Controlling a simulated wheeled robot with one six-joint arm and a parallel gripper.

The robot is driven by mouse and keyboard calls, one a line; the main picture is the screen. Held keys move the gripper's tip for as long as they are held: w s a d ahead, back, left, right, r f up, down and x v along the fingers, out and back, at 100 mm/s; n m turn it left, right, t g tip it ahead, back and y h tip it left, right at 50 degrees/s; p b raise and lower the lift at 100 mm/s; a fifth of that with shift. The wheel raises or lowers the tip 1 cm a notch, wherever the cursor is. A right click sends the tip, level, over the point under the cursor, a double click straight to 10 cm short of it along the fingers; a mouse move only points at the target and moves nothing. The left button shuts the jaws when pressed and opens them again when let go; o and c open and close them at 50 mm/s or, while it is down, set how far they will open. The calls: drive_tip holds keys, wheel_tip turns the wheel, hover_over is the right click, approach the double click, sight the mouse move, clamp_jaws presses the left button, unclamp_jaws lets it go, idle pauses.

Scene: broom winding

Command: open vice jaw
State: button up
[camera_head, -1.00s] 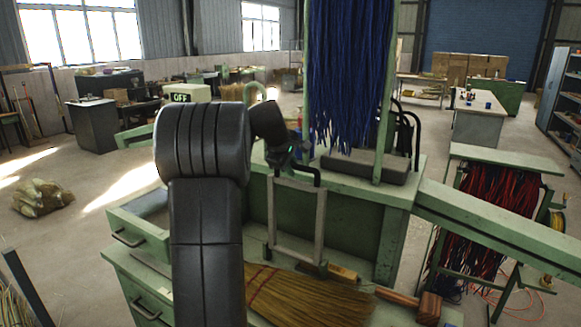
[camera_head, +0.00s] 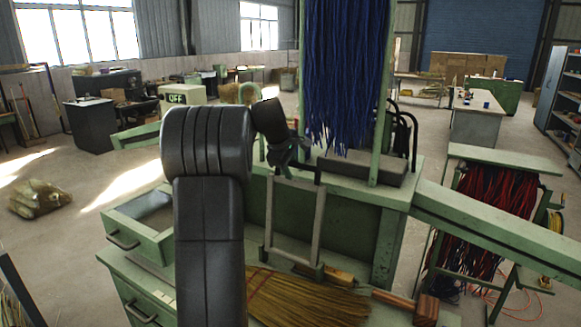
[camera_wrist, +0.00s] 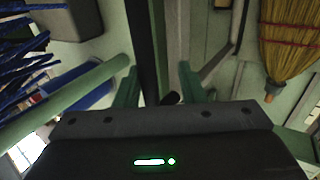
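A grey metal frame (camera_head: 319,225), which may be the vice jaw, stands upright against the green workbench (camera_head: 345,225). A dark lever sits by its top, beside my gripper (camera_head: 290,160). In the wrist view, my gripper (camera_wrist: 160,90) shows two green fingers spread apart. A dark bar (camera_wrist: 149,45) runs between and beyond them, with a small dark round end (camera_wrist: 172,98) near the palm. I see no clear contact with the fingers. A straw broom (camera_head: 305,300) lies below the frame and also shows in the wrist view (camera_wrist: 290,45).
Blue strands (camera_head: 345,70) hang from a green post behind and right of my gripper. An open green drawer (camera_head: 135,232) is on the left. A green rail (camera_head: 490,225) extends right, beside a rack of red and black strands (camera_head: 490,200). Open floor lies at left.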

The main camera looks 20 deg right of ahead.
drive_tip(key=b+v, duration=0.2)
drive_tip(key=v, duration=1.1)
drive_tip(key=shift+a+r, duration=0.2)
drive_tip(key=shift+r, duration=0.15)
drive_tip(key=shift+s, duration=0.1)
drive_tip(key=p+x, duration=0.1)
drive_tip(key=x, duration=0.9)
drive_tip(key=shift+a, duration=0.1)
